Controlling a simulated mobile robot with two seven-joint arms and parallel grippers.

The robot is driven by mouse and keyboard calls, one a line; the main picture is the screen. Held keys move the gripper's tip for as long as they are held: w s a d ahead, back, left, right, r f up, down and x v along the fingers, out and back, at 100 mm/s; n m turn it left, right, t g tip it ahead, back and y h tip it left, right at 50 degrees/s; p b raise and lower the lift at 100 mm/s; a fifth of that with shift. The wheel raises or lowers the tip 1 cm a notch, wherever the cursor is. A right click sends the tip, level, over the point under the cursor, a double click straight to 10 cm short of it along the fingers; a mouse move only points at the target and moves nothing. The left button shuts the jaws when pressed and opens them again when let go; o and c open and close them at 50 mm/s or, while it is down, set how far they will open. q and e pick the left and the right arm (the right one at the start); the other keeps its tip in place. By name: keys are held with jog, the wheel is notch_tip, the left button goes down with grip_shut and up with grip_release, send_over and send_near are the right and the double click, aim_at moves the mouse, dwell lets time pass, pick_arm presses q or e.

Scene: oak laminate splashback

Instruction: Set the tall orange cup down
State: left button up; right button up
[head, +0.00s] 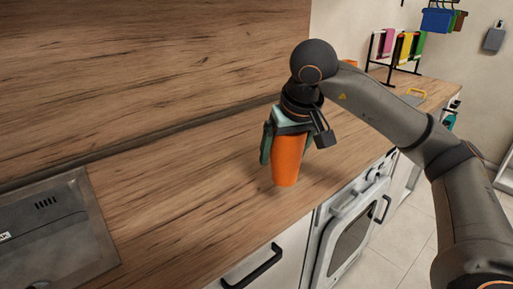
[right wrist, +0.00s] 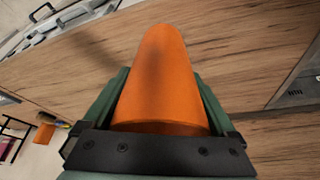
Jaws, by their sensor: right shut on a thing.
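The tall orange cup (head: 288,160) is upright at the wooden counter, near its front edge above the oven. My right gripper (head: 286,148) comes down over it from above and is shut on it, with a finger on either side. In the right wrist view the cup (right wrist: 165,80) fills the space between the green fingers of the gripper (right wrist: 160,110). The cup's base looks very close to the counter (head: 190,185); I cannot tell whether it touches. My left gripper is not in view.
A dark sink or hob panel (head: 55,235) lies at the left of the counter. A white oven (head: 345,235) is below the front edge. A rack with coloured cloths (head: 395,48) stands at the far end. The counter left of the cup is clear.

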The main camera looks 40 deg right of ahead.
jog(key=shift+s+r, duration=0.2)
jog(key=shift+s, duration=0.2)
jog(key=shift+a+f+p, duration=0.25)
jog(key=shift+a+p, duration=0.1)
jog(key=shift+a, duration=0.05)
jog(key=s+a+f+n+p, duration=0.1)
jog(key=s+a+f+p, duration=0.1)
jog(key=a, duration=0.5)
jog(key=s+a+f+n+y+p, duration=0.1)
jog(key=s+a+f+n+p, duration=0.1)
jog(key=a+f+p, duration=0.3)
jog(key=s+a+f, duration=0.1)
jog(key=a, duration=0.2)
jog(key=shift+f+n, duration=0.3)
jog(key=shift+f, duration=0.1)
